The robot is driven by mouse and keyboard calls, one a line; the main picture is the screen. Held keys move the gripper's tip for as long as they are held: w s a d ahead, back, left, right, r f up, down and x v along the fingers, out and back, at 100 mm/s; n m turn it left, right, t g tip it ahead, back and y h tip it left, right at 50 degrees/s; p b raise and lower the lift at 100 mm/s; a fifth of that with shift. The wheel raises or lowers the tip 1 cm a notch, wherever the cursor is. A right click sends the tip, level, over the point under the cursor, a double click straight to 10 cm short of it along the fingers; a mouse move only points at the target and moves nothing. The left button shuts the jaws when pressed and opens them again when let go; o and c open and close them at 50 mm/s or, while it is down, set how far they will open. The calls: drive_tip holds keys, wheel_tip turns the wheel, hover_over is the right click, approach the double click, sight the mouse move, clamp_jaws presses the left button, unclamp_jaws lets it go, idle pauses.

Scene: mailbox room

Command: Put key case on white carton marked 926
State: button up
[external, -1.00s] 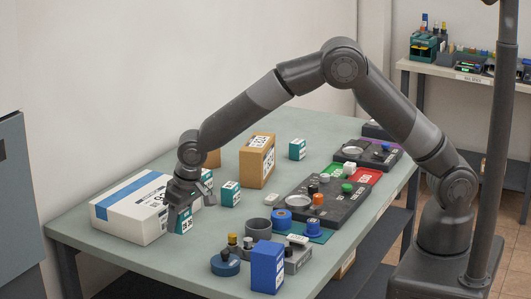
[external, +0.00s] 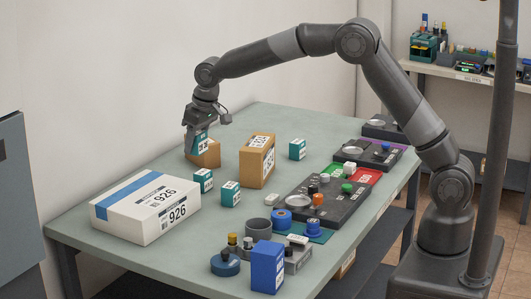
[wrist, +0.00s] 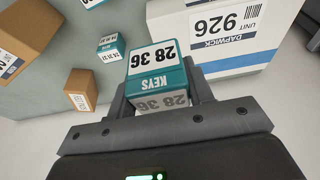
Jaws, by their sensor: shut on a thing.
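My gripper (external: 197,141) is raised above the far left part of the table. It is shut on a teal and white key case (wrist: 155,70) marked "28 36" and "KEYS", which shows between both fingers in the wrist view. In the external view the held key case (external: 199,145) is partly covered by the fingers. The white carton marked 926 (external: 125,219), with a blue stripe, lies flat at the table's left end. It is in front of and below my gripper, apart from it. Its top looks bare. In the wrist view the carton (wrist: 262,22) is at upper right.
Two similar teal and white boxes (external: 203,181) (external: 230,194) stand right of the carton, and another (external: 297,149) farther right. A brown box (external: 208,157) is behind my gripper. A taller brown box (external: 256,164) stands mid-table. Trays (external: 318,208) and a blue box (external: 267,267) are to the right.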

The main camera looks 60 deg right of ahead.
drive_tip(key=shift+w+d+r, duration=0.25)
drive_tip(key=shift+w+d, duration=0.1)
drive_tip(key=shift+d, duration=0.15)
drive_tip(key=shift+w+d+r, duration=0.25)
drive_tip(key=shift+w+d, duration=0.05)
drive_tip(key=shift+d, duration=0.15)
hover_over(163, 192)
drive_tip(key=s, duration=0.1)
wheel_tip(163, 192, down, 7)
drive_tip(key=shift+r, duration=0.2)
drive_tip(key=shift+f, duration=2)
drive_tip(key=shift+f, duration=0.1)
drive_tip(key=o, duration=1)
